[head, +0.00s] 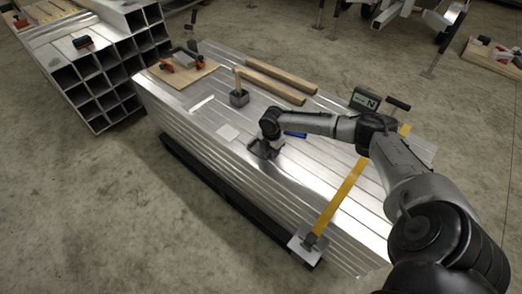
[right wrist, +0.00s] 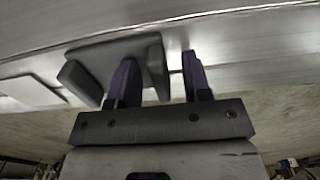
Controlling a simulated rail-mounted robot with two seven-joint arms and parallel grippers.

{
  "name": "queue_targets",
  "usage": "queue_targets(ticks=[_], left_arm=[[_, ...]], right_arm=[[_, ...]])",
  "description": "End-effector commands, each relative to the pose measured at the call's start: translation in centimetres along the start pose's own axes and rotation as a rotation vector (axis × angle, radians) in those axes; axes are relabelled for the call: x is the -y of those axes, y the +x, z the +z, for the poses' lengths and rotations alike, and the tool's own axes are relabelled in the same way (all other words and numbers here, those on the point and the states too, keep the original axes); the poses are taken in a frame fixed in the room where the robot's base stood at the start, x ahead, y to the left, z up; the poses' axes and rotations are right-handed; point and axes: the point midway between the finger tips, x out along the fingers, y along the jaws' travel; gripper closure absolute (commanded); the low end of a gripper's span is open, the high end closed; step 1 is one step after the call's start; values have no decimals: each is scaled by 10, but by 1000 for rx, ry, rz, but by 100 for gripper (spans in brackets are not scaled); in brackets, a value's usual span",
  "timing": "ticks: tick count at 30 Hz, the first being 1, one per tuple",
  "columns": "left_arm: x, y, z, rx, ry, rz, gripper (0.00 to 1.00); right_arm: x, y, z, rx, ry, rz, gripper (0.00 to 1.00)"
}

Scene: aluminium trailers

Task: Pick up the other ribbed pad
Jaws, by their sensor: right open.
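A dark grey pad (right wrist: 88,68) with raised ends lies on the sheet-metal stack, seen close up in the right wrist view. In the head view it shows only partly, under my right gripper (head: 265,150). In the right wrist view my right gripper (right wrist: 160,82) is open, with one finger in front of the pad near its right raised end and the other just right of that end. I cannot tell whether the fingers touch it. My left gripper is not in view.
The metal stack (head: 180,100) also bears a mallet (head: 239,97), wooden bars (head: 283,76), a blue-handled tool (head: 295,134), a pale square plate (head: 228,132) and a long yellow strip (head: 345,190) below my arm. Square tubes (head: 100,80) stand at the left.

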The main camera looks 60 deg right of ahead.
Motion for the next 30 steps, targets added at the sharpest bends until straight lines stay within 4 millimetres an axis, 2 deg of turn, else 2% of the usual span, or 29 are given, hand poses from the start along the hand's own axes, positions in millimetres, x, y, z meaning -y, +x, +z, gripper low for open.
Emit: queue_targets(ticks=[2, 15, 26, 30], left_arm=[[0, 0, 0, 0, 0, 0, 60], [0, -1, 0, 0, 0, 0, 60], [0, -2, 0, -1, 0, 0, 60], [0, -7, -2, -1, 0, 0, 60]], right_arm=[[0, 0, 0, 0, 0, 0, 57], [0, 0, 0, 0, 0, -1, 99], [0, -2, 0, 0, 0, 0, 100], [0, -8, 0, 0, 0, 0, 100]])
